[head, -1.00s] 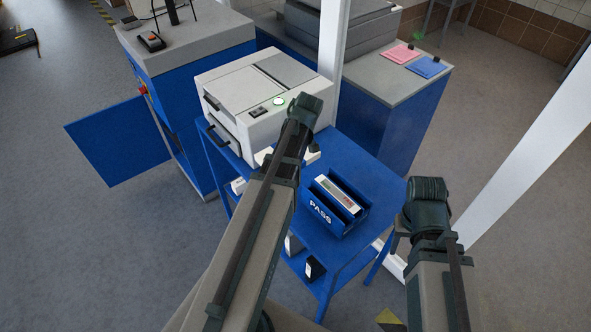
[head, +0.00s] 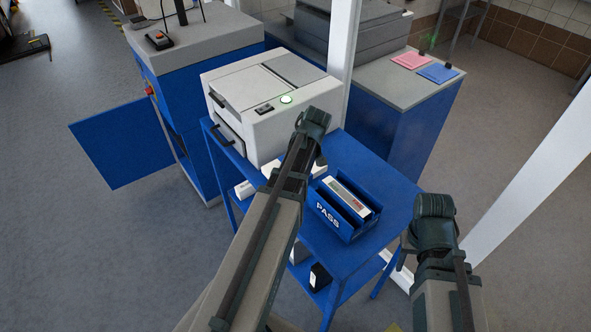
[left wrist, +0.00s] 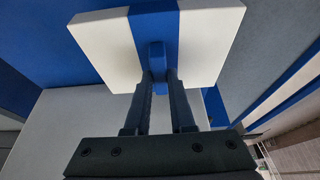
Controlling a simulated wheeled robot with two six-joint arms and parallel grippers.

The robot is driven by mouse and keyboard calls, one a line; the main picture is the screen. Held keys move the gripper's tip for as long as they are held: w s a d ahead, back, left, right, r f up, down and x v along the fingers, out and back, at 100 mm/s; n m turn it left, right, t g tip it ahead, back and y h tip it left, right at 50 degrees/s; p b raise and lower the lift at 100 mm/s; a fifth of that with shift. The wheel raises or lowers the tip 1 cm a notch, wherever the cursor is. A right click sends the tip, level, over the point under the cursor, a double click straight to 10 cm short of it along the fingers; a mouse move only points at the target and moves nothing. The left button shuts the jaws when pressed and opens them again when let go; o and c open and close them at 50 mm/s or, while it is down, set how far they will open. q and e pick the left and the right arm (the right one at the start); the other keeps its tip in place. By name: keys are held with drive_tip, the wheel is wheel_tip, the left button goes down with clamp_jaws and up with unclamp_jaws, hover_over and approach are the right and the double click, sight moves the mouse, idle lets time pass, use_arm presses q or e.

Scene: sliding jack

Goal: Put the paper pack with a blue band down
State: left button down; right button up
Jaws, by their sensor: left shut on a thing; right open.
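The white paper pack with a blue band (left wrist: 205,48) fills the top of the left wrist view. My left gripper (left wrist: 157,78) is shut on the blue piece at its band. In the head view my left arm covers that gripper and most of the pack; a white part (head: 318,171) shows beside the arm, over the blue table. I cannot tell whether the pack touches the table. My right gripper (head: 404,249) is open and empty, off the table's right side.
A blue PASS bin (head: 328,218) with an item in it stands on the blue table (head: 385,178), right of my left arm. A white printer (head: 235,100) stands at the table's back left. A white post (head: 345,40) rises behind it.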

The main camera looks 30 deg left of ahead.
use_arm(q)
wheel_tip(320, 180, down, 4)
drive_tip(key=b, duration=0.3)
drive_tip(key=shift+r, duration=0.2)
drive_tip(key=c, duration=1.2)
unclamp_jaws()
drive_tip(key=shift+b, duration=0.35)
drive_tip(key=o, duration=0.4)
drive_tip(key=shift+o, duration=0.2)
